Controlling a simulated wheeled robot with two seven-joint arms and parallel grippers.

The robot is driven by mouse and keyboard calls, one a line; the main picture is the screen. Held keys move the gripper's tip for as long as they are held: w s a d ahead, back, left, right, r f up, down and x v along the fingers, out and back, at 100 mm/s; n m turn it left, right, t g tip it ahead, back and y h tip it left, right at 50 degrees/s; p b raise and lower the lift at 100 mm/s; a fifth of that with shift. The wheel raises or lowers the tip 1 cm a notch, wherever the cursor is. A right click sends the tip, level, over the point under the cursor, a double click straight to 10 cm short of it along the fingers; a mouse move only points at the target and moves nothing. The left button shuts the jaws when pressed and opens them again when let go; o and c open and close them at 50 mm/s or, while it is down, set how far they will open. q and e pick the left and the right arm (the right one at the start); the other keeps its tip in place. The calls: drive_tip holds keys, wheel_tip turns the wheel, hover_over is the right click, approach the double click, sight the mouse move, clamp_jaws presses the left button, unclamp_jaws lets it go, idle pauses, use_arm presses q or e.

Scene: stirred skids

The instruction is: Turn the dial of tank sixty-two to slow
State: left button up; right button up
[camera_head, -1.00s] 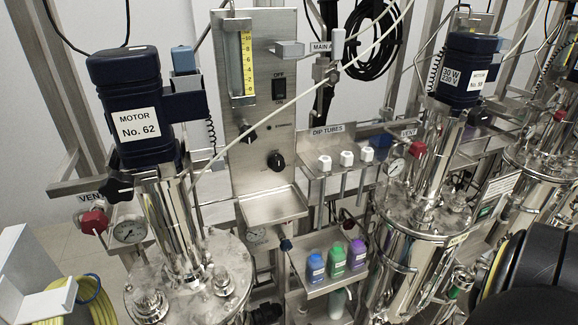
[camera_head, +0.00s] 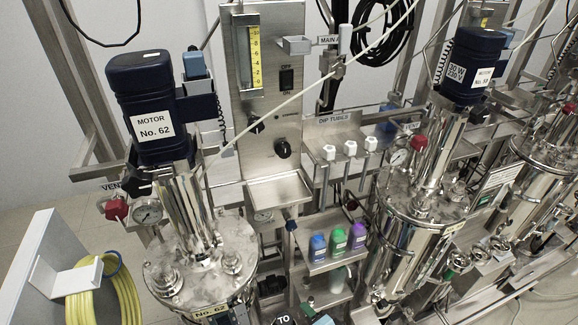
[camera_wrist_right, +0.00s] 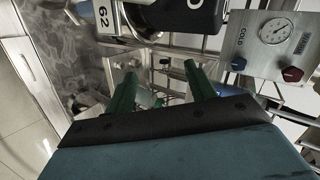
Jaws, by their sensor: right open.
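Tank sixty-two stands left of centre in the head view, with a dark blue motor (camera_head: 147,100) labelled "MOTOR No. 62" and a shiny steel lid (camera_head: 200,272) marked "No. 62". A steel panel (camera_head: 262,70) stands right of the motor. It carries a black switch, a black knob (camera_head: 257,124) and a round black dial (camera_head: 283,149). The dial markings are too small to read. My right gripper (camera_wrist_right: 160,70) is open and empty in the wrist view, its green fingers apart. A "62" label (camera_wrist_right: 105,15) shows beyond them. My left gripper is out of view.
Blue, green and purple bottles (camera_head: 337,242) stand on a shelf below the dip tubes. A thin pale line crosses in front of the panel. Another tank (camera_head: 425,205) stands right. A yellow hose (camera_head: 105,295) hangs lower left. A gauge box (camera_wrist_right: 275,45) shows in the wrist view.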

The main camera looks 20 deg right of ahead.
drive_tip(key=w+r+m+t+p, duration=0.15)
drive_tip(key=w+r+m, duration=0.25)
drive_tip(key=r, duration=0.4)
drive_tip(key=w+r+m+t+p, duration=0.15)
drive_tip(key=w+r+m, duration=0.25)
drive_tip(key=r, duration=0.4)
drive_tip(key=m+t+h+p, duration=0.2)
drive_tip(key=m+t+h, duration=0.15)
drive_tip(key=m, duration=0.85)
approach(285, 153)
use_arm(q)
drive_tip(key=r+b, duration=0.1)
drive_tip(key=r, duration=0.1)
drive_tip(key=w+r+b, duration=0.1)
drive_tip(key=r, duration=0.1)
use_arm(e)
drive_tip(key=shift+y, duration=0.45)
drive_tip(key=w, duration=0.8)
drive_tip(key=shift+w+d+f, duration=0.1)
drive_tip(key=shift+w+d, duration=0.2)
drive_tip(key=shift+d, duration=0.05)
drive_tip(key=c, duration=1)
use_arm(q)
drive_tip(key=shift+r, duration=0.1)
use_arm(e)
drive_tip(key=shift+n, duration=0.3)
